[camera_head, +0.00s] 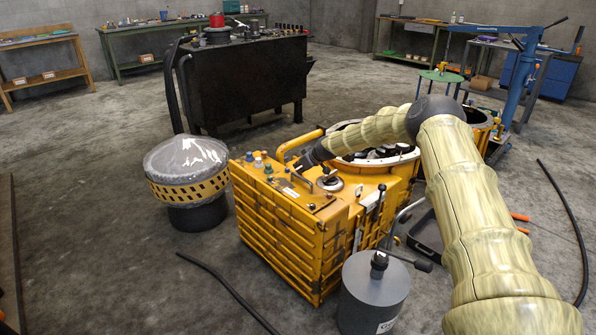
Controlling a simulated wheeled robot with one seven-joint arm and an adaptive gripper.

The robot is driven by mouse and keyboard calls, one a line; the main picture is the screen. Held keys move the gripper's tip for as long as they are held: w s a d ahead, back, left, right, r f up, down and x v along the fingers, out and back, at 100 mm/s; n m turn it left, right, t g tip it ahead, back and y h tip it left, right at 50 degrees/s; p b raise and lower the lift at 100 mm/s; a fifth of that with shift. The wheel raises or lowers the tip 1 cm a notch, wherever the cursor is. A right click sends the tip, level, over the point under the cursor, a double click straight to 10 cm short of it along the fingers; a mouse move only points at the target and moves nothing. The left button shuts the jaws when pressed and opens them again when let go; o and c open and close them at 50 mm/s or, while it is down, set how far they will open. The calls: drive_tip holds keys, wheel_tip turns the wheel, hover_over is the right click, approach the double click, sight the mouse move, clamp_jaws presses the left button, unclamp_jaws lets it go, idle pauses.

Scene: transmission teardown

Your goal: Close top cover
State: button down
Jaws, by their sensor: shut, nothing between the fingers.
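A yellow ribbed transmission housing (282,230) stands on the floor in the middle of the head view. I cannot tell surely which part is the top cover. I cannot tell whether the fingertips touch anything.
A grey canister (373,294) and a black tray (427,237) stand near the housing. A domed part (186,160) is at the left. Black hoses lie on the floor. A dark bench (245,80) stands behind.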

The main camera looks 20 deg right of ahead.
drive_tip(key=shift+d+f+b, duration=0.15)
drive_tip(key=shift+f+b, duration=0.35)
drive_tip(key=shift+f, duration=0.05)
wheel_tip(320, 180, up, 4)
drive_tip(key=shift+w+r+p, duration=0.1)
drive_tip(key=shift+p, duration=0.9)
drive_tip(key=p+v, duration=0.1)
drive_tip(key=v, duration=0.9)
drive_tip(key=shift+d+p, duration=0.3)
drive_tip(key=shift+d, duration=0.1)
drive_tip(key=shift+w, duration=0.1)
